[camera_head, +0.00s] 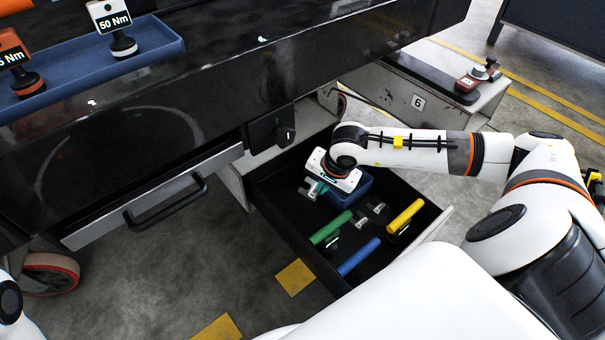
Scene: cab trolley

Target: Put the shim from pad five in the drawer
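The drawer (270,203) is pulled open, with a dark interior. My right gripper (321,190) points down into the drawer area at its back left. A small grey, forked, shim-like piece (309,188) shows right at its fingertips; I cannot tell whether the fingers grip it or are just beside it. Two similar small grey pieces, one at the middle (360,220) and one to its right (378,208), lie in the drawer. No pad marked five can be made out. My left gripper is out of view; only a bit of my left arm shows at the left edge.
The drawer also holds a blue bin (352,191) and green (331,227), yellow (405,216) and blue (358,257) handled tools. The dark trolley top (230,60) overhangs at left, with a blue tray (160,55).

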